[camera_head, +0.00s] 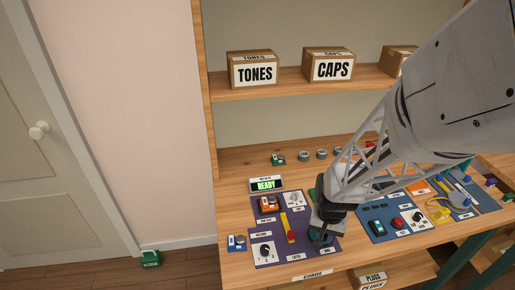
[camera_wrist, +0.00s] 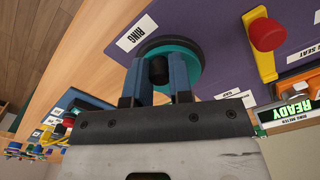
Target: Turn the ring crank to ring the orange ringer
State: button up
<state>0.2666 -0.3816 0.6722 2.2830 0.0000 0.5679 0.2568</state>
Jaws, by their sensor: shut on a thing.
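The ring crank is a teal disc (camera_wrist: 193,52) with a black knob (camera_wrist: 158,71), beside a "RING" label on a purple panel (camera_wrist: 215,25). My gripper (camera_wrist: 159,82) is shut on the black knob, one blue finger on each side of it. In the head view my gripper (camera_head: 323,226) is low over the panel's right front corner and hides most of the crank. The orange ringer (camera_head: 268,203) sits at the panel's back left, below a display (camera_head: 266,185) that reads "READY" in green. The display also shows in the wrist view (camera_wrist: 291,111).
A yellow lever with a red knob (camera_head: 290,236) stands just left of my gripper. A dial (camera_head: 264,251) is at the panel's front left. A blue panel (camera_head: 375,226) with phone parts lies to the right. Boxes marked "TONES" (camera_head: 254,72) and "CAPS" (camera_head: 331,68) stand on the shelf.

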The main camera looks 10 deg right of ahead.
jog(key=shift+w+a, duration=0.3)
jog(key=shift+a, duration=0.25)
dwell(0.9)
jog(key=shift+w+a, duration=0.4)
jog(key=shift+w, duration=0.35)
dwell(0.7)
jog(key=shift+w, duration=0.55)
dwell(0.7)
jog(key=shift+w+d, duration=0.35)
jog(key=shift+w, duration=0.15)
dwell(0.7)
jog(key=o, duration=0.6)
jog(key=shift+r, duration=0.1)
jog(key=shift+r, duration=3.9)
